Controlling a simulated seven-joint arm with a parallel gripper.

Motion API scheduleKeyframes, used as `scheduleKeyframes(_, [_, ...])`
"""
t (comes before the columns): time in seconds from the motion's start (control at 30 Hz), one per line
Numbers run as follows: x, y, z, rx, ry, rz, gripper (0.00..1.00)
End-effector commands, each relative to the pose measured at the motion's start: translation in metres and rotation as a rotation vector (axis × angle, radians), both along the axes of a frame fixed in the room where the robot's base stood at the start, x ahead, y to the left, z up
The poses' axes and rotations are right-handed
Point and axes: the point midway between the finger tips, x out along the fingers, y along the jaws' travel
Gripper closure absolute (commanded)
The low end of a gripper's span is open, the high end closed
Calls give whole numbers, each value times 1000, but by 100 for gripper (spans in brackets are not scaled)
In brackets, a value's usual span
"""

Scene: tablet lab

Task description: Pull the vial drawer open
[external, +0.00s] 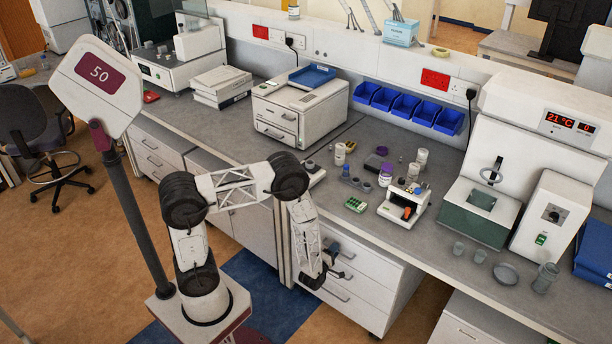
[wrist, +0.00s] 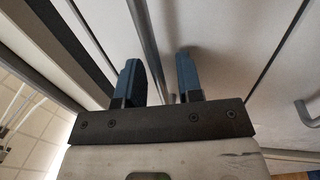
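A white drawer unit (external: 374,272) stands under the grey bench, its stacked drawers fronted with bar handles. No label shows which one is the vial drawer. My gripper (external: 326,262) is at the upper part of this unit, close to its front; the fingertips are small and partly hidden there. In the wrist view my gripper (wrist: 160,75) is open, with two blue fingers apart. A grey bar handle (wrist: 144,40) on a pale drawer front (wrist: 225,35) runs between the fingers in the picture. I cannot tell whether they touch it. The drawer fronts look shut.
Another bar handle (wrist: 305,113) shows at the right of the wrist view. The bench top (external: 330,210) above holds vials, a green rack (external: 356,204) and a small white device (external: 404,205). A sign on a pole (external: 140,215) stands left of my arm.

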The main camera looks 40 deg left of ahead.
Motion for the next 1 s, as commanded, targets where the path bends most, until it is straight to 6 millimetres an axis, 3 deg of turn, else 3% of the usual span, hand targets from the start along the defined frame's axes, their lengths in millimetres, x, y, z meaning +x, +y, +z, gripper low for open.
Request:
scheduleKeyframes(0.1, [0, 0, 0, 0, 0, 0, 68])
scheduleKeyframes(0.3, [0, 0, 0, 0, 0, 0, 99])
scheduleKeyframes(0.33, [0, 0, 0, 0, 0, 0, 100])
scheduleKeyframes(0.73, [-3, 0, 0, 0, 0, 0, 100])
scheduleKeyframes(1.0, [-28, 0, 0, 0, 0, -2, 100])
